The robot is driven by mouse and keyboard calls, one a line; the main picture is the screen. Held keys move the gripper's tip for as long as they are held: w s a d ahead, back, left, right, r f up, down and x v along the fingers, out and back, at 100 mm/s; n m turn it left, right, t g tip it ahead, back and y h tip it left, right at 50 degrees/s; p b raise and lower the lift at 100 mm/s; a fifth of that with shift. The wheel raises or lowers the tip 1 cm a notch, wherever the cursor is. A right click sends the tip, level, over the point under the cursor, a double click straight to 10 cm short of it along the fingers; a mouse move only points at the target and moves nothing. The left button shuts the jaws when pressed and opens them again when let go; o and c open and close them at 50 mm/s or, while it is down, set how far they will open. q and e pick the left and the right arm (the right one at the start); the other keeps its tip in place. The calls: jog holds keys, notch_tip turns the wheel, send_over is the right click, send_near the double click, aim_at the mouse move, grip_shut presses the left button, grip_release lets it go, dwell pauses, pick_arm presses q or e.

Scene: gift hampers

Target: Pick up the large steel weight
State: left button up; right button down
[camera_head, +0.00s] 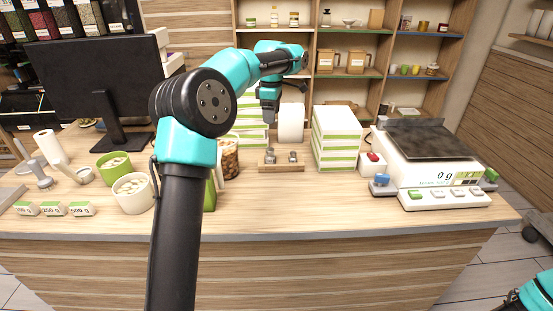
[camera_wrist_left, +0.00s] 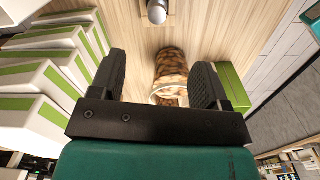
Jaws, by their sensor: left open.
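Two steel weights stand on a small wooden block (camera_head: 281,168) at the middle of the counter. The left weight (camera_head: 270,156) looks a little taller than the right weight (camera_head: 292,157), but both are small in the head view. One steel weight (camera_wrist_left: 157,11) shows at the top edge of the left wrist view, partly cut off. My left gripper (camera_head: 269,118) is above and behind the block, apart from the weights. In the left wrist view its two fingers (camera_wrist_left: 158,82) are spread, with nothing gripped. My right gripper is out of view; only part of my right arm shows.
A stack of white-green boxes (camera_head: 336,140) stands right of the block, and a scale (camera_head: 440,165) reading 0 g stands farther right. A jar of brown pieces (camera_wrist_left: 171,65) and a green box (camera_wrist_left: 232,88) are near the gripper. Bowls (camera_head: 133,192) stand left.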

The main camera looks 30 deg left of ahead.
aim_at(270, 149)
pick_arm(q)
jog(key=shift+a, duration=0.2)
notch_tip(270, 149, down, 12)
jog(key=shift+f, duration=0.1)
dwell(0.6)
jog(key=shift+a+f, duration=0.2)
jog(key=shift+f, duration=2.35)
jog(key=shift+w, duration=0.1)
jog(key=shift+c, duration=0.3)
grip_shut()
